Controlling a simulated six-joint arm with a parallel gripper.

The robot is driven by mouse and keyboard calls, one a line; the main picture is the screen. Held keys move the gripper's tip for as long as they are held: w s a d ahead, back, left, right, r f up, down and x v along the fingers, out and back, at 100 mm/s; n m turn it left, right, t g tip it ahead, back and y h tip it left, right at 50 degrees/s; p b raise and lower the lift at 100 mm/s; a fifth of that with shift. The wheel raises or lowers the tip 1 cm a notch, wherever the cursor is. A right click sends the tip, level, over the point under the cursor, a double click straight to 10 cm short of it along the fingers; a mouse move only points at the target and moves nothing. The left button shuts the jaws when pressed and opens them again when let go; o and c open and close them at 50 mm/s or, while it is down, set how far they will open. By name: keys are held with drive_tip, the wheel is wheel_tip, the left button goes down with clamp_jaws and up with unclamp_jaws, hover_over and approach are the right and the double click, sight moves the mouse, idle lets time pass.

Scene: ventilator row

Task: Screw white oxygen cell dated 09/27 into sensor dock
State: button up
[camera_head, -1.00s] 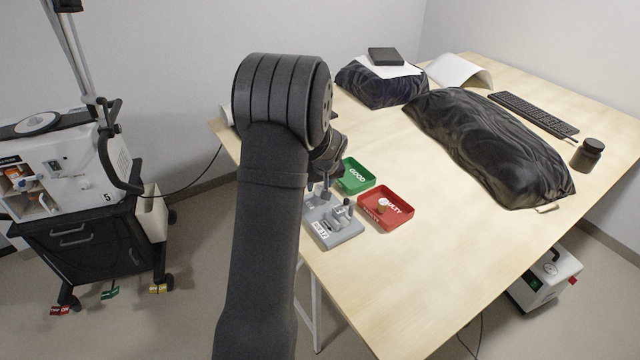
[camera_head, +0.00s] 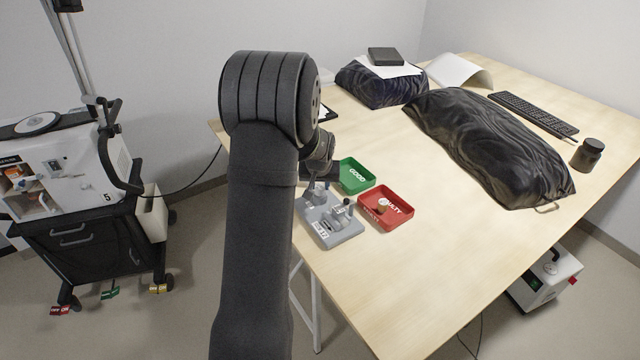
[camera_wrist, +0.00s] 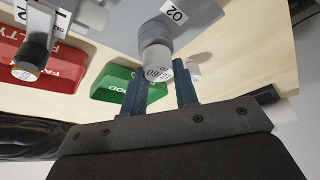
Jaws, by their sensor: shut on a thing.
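My gripper (camera_wrist: 160,82) is shut on a small white cylindrical cell (camera_wrist: 156,58) with printed markings. Its date cannot be read. The cell lines up with the part of the grey sensor dock (camera_wrist: 195,20) labelled O2, and seems to touch it. I cannot tell whether it is threaded in. In the head view the dock (camera_head: 337,236) stands at the table's near left edge. The gripper there is mostly hidden behind my arm, just above the dock's far left side.
A green GOOD tray (camera_head: 357,176) and a red FAULTY tray (camera_head: 398,222) sit right of the dock; a pale cell (camera_head: 382,205) lies in the red one. A black-covered bulk (camera_head: 490,150) lies farther right. The table's front middle is clear.

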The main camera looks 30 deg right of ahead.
drive_tip(key=shift+m+g+h, duration=0.3)
drive_tip(key=shift+m, duration=0.7)
drive_tip(key=shift+m+g+h, duration=0.3)
drive_tip(key=shift+m, duration=0.8)
drive_tip(key=m+g, duration=0.1)
drive_tip(key=m, duration=0.2)
drive_tip(key=shift+h, duration=0.3)
drive_tip(key=shift+m, duration=0.4)
drive_tip(key=shift+m+g, duration=0.4)
drive_tip(key=shift+m, duration=0.2)
drive_tip(key=shift+f, duration=0.1)
